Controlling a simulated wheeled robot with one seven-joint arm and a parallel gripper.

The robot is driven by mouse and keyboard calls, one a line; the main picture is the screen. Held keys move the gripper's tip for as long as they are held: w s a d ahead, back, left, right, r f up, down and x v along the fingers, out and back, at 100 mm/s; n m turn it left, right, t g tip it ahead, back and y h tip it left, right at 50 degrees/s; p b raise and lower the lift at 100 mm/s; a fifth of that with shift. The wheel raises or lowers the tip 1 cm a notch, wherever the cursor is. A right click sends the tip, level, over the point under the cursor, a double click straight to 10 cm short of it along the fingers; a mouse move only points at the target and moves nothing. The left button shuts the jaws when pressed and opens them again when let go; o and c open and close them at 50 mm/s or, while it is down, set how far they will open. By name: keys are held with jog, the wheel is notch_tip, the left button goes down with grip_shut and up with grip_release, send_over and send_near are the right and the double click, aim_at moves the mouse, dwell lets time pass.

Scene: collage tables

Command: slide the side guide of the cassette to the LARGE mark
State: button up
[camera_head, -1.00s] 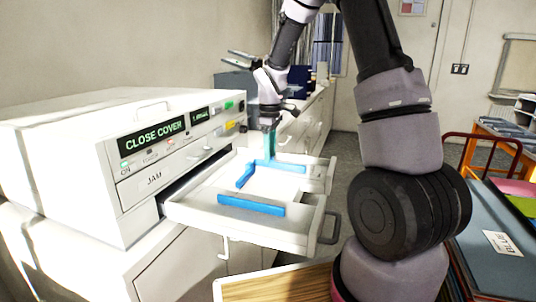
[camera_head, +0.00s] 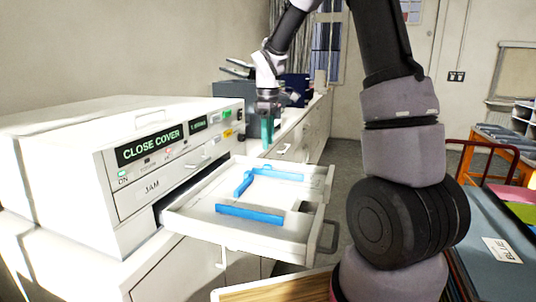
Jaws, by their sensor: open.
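The cassette (camera_head: 190,217) is a pale tray pulled out of the white machine. One blue guide (camera_head: 250,214) is a straight bar along its near side. Farther back, blue guide pieces (camera_head: 274,174) form an angled shape, with one arm along the far side and one toward the machine. Which of them is the side guide I cannot tell, and no LARGE mark is legible. My gripper (camera_head: 267,143), with teal fingers, points down beyond and above the far side of the cassette. It is open and apart from the guides.
The white machine (camera_head: 150,195) on the left shows "CLOSE COVER" and carries a "JAM" label. A dark cassette handle (camera_head: 328,237) sticks out at the right. A wooden surface (camera_head: 275,291) lies at the near edge, and folders (camera_head: 490,240) lie on the right.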

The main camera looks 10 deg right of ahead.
jog(key=shift+r, duration=1.75)
jog(key=s+d+r+m+t, duration=0.1)
jog(key=s+r+m, duration=0.3)
jog(key=s, duration=0.4)
jog(key=s+d+r+m+t+y, duration=0.1)
jog(key=s+r+m+t, duration=0.2)
jog(key=s+m, duration=0.3)
jog(key=s+d+r+m+t+y, duration=0.1)
jog(key=s+r+m, duration=0.4)
jog(key=s, duration=0.5)
jog(key=shift+d+r+t, duration=0.45)
jog(key=shift+t, duration=0.65)
